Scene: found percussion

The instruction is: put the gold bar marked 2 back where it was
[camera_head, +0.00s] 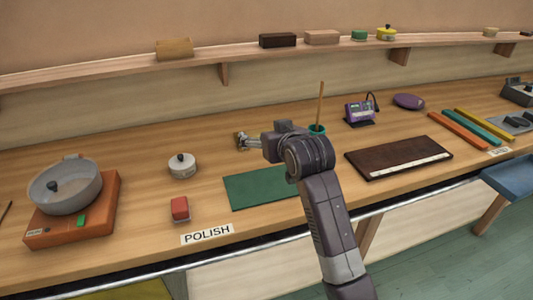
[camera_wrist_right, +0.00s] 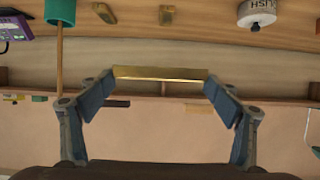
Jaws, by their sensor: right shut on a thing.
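My right gripper (camera_head: 241,141) is held out over the back part of the bench, left of the teal cup. In the right wrist view my right gripper (camera_wrist_right: 160,82) is shut on a gold bar (camera_wrist_right: 160,73), held crosswise between its fingertips. No number can be read on the bar. In that view two small gold pieces, one on the left (camera_wrist_right: 104,13) and one on the right (camera_wrist_right: 167,15), show on the wood beyond it. My left gripper is not in view.
A green mat (camera_head: 255,189) lies partly behind my arm. A white lidded tin (camera_head: 182,165), a red block (camera_head: 180,208) and a grey pan (camera_head: 66,187) stand left. The teal cup (camera_head: 317,130) holds a stick. A dark brown board (camera_head: 398,157) lies right. A shelf (camera_head: 120,72) runs behind.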

